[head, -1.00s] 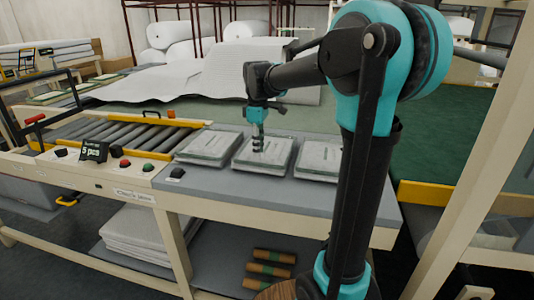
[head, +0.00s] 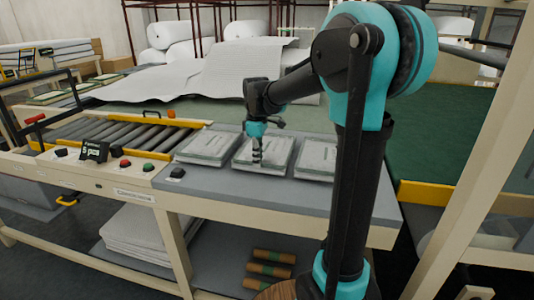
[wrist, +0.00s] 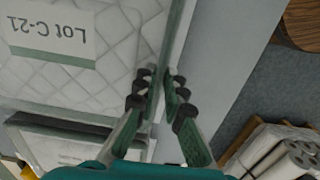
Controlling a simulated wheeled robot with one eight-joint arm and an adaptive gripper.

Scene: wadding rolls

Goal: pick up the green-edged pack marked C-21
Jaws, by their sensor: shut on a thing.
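The pack marked Lot C-21 (wrist: 75,70) is white and quilted, with a green edge, and fills the upper left of the wrist view. Its label reads upside down there. My gripper (wrist: 161,82) has its dark-tipped fingers on either side of the pack's green edge, shut on it. In the head view my gripper (head: 257,163) is at the front edge of the middle pack (head: 275,150) of three on the grey tabletop. That pack lies flat as far as I can see. Its label is too small to read there.
Another pack (head: 208,146) lies left of the middle one, and a third (head: 316,158) lies right, partly behind my arm. A roller conveyor (head: 125,140) and a button panel (head: 120,165) stand left. Brown rolls (head: 270,270) lie on the shelf below.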

